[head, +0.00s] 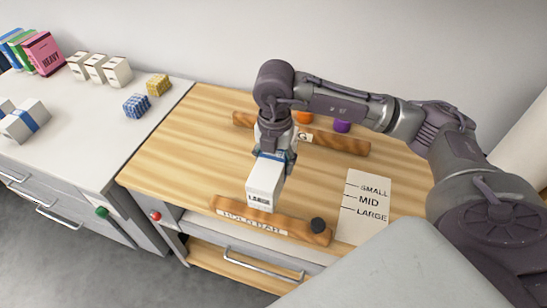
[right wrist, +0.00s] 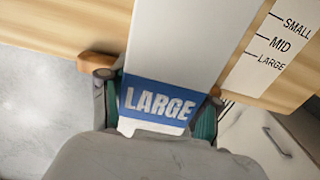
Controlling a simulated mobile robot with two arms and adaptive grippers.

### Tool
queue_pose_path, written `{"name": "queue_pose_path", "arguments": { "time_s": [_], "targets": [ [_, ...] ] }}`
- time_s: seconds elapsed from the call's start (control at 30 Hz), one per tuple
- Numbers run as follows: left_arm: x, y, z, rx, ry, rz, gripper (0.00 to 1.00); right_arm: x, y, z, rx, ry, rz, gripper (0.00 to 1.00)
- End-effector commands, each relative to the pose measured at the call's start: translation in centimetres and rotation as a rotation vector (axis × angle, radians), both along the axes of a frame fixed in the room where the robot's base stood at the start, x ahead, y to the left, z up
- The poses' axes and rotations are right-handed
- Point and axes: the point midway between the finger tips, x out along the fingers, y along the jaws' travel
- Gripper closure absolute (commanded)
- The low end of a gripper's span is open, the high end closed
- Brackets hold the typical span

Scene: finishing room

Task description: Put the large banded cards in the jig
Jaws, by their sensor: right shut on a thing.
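My right gripper (head: 275,155) points down over the wooden bench and is shut on a white block of cards (head: 264,183) with a blue band. The block is marked LARGE on its lower end in the head view. In the right wrist view the blue band (right wrist: 158,103) reads LARGE, between the two fingers. The block hangs just behind the front wooden bar (head: 290,230), lettered HOLD BAR; whether it touches the bench is unclear. A second wooden bar (head: 347,143) lies behind, partly hidden by my arm. More white blocks with a blue band (head: 25,121) lie on the counter at left.
A size card (head: 364,206) reading SMALL, MID, LARGE lies at right. Orange and purple things (head: 342,126) stand behind the rear bar. White boxes (head: 96,68), small patterned blocks (head: 136,105) and coloured books (head: 43,53) occupy the counter.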

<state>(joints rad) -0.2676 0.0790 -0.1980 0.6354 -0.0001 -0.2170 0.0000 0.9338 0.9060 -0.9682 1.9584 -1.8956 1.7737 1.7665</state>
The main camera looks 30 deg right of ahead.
Motion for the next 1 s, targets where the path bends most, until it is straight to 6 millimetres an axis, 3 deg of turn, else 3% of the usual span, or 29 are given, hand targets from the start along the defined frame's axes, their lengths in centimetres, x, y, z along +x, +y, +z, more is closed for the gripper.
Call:
{"name": "queue_pose_path", "arguments": {
  "time_s": [0.1,0.3,0.43,0.6,0.8,1.0],
  "targets": [
    [-0.5,0.0,0.5,0.001,0.008,0.001,0.6,1.1,-1.4,-0.8,-0.002,0.002,-0.008,0.95],
    [-4.8,0.3,1.3,0.006,0.07,0.001,0.6,4.2,-4.6,-3.4,-0.003,0.002,-0.008,0.95],
    [-6.1,0.3,1.8,0.007,0.09,-0.001,0.6,6.0,-6.4,-5.1,-0.001,0.002,-0.005,0.95],
    [-4.7,0.2,2.1,0.005,0.069,-0.003,0.6,7.6,-8.0,-6.5,-0.001,-0.002,-0.002,0.95],
    [-1.9,0.0,2.8,0.0,0.026,-0.003,0.6,7.8,-8.3,-7.8,0.0,0.001,0.001,0.95],
    [-2.7,0.0,3.4,0.001,0.038,-0.003,0.6,7.8,-8.3,-10.4,-0.001,-0.001,0.001,0.95]
  ]
}}
